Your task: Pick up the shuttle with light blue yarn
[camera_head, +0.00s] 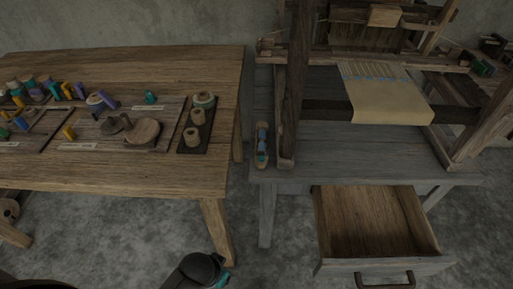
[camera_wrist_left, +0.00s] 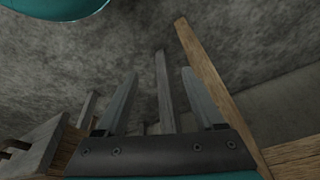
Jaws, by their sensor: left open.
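The shuttle with light blue yarn (camera_head: 262,145) is a slim wooden boat shape. It lies lengthwise at the left edge of the grey loom table (camera_head: 330,147), beside the loom's left post, in the head view. A dark and teal part of my arm shows low in the head view, below and left of the shuttle; its fingers cannot be made out there. In the left wrist view my left gripper (camera_wrist_left: 160,74) is open, with nothing between its two grey fingers. The shuttle is not visible in that view. My right gripper is not in view.
The wooden loom (camera_head: 293,80) with cream cloth (camera_head: 390,98) rises right of the shuttle. An open drawer (camera_head: 372,220) juts out at the front. A brown table (camera_head: 130,178) with spools and tools stands left, a narrow gap away. Grey floor is clear between them.

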